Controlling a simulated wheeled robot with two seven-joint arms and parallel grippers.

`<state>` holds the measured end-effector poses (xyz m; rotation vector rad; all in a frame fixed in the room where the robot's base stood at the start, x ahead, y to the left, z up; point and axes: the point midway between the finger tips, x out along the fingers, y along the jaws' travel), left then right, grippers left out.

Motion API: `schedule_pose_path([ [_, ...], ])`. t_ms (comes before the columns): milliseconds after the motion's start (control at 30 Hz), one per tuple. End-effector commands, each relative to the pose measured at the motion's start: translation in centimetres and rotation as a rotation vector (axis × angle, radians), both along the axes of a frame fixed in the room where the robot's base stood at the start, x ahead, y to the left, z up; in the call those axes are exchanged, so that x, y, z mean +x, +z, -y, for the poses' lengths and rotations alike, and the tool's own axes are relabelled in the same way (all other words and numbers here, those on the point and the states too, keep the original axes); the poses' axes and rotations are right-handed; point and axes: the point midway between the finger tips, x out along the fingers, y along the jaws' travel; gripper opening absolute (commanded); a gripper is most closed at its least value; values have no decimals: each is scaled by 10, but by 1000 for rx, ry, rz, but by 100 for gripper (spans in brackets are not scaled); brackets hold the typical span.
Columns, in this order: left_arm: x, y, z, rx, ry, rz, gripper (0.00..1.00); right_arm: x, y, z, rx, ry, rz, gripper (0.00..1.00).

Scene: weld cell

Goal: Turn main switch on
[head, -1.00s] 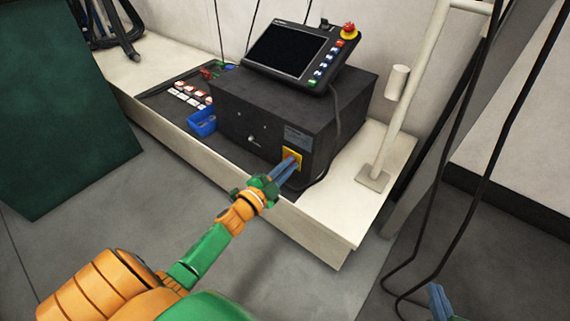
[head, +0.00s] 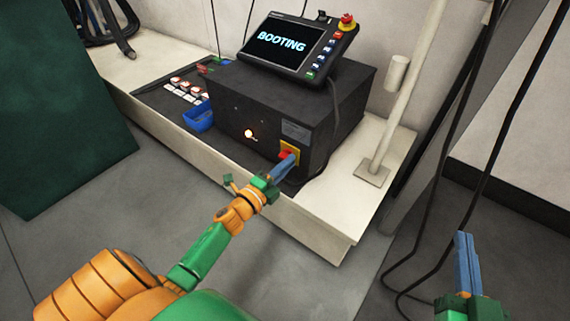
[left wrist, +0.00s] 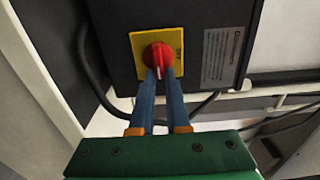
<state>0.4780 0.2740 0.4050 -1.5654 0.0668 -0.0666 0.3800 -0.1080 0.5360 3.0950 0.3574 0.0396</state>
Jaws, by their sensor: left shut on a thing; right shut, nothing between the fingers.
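The main switch is a red rotary knob (left wrist: 157,57) on a yellow plate (left wrist: 140,42), on the front of the black control box (head: 262,102). In the left wrist view the knob's grip bar stands roughly upright. My left gripper (left wrist: 160,78) is shut on the knob's lower end, with its blue fingers on either side. In the head view the left gripper (head: 288,162) hides part of the knob (head: 285,155). A lamp (head: 249,133) on the box front is lit, and the pendant screen (head: 290,43) reads BOOTING. My right gripper (head: 466,240) is shut and empty at the lower right.
The box stands on a pale bench (head: 320,232). A blue bin (head: 199,117) and several small labelled parts lie left of it. A red emergency button (head: 347,21) tops the pendant. A white post (head: 400,110) and hanging black cables are at right.

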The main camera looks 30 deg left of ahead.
Motion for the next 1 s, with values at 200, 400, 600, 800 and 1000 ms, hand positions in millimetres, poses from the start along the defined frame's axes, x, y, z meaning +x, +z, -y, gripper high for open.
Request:
schedule_pose_path([
  [200, 2, 6, -7, 16, 17, 11, 0, 0, 4, 0, -4, -1, 18, 0],
  [400, 2, 6, -7, 16, 17, 11, 0, 0, 7, -9, -10, 1, 18, 0],
  [600, 2, 6, -7, 16, 16, 12, 43, 0, 6, -9, -7, 1, 17, 0],
  [800, 1, 5, -4, 14, 11, 9, 44, 0, 6, -8, -7, 1, 17, 0],
  [1000, 1, 3, -3, 13, 8, 7, 44, 0, 6, -8, -10, 2, 17, 0],
])
